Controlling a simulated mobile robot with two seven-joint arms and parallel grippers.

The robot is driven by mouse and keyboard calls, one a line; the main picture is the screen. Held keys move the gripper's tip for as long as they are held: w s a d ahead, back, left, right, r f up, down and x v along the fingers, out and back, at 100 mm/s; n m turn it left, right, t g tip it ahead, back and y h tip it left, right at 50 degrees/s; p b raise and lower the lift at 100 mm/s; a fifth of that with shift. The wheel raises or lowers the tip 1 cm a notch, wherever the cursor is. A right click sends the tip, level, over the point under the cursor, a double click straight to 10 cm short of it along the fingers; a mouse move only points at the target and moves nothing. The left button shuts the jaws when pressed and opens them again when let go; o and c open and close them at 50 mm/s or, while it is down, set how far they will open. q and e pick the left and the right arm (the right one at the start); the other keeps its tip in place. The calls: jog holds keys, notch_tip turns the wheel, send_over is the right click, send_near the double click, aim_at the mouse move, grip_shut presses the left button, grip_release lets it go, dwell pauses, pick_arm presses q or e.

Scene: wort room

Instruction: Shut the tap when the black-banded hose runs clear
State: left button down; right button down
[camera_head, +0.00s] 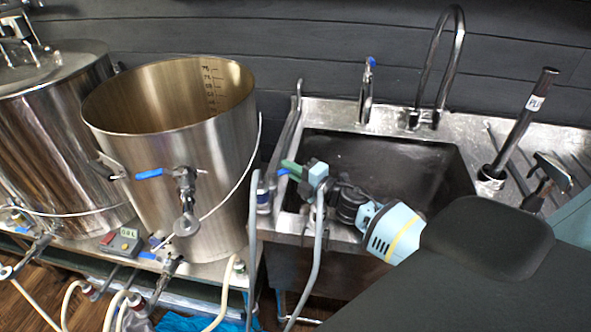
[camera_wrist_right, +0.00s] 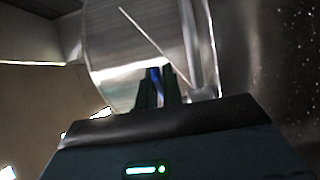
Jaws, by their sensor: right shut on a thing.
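My right gripper (camera_head: 292,169) reaches in from the right over the left rim of the sink (camera_head: 455,180). Its fingers are shut on a small blue lever (camera_head: 282,172), which also shows between the dark fingers in the wrist view (camera_wrist_right: 157,78). The lever is beside a metal tap fitting (camera_head: 263,195) at the sink's left edge. Two grey hoses, a left hose (camera_head: 252,260) and a right hose (camera_head: 317,255), hang down in front of the sink. I cannot make out a black band on either, nor any flow or its colour. My left gripper is out of view.
A large open steel pot (camera_head: 215,150) with a blue-handled valve (camera_head: 150,173) stands left of the sink. A closed steel vessel (camera_head: 60,140) is farther left. A small display box (camera_head: 125,241) sits below. Faucets (camera_head: 367,90) rise behind the sink; a dark labelled tube (camera_head: 523,120) leans at right.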

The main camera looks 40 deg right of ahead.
dwell(0.7)
jog(key=c, duration=1.5)
grip_release()
jog(key=shift+c, duration=0.2)
jog(key=shift+s, duration=0.1)
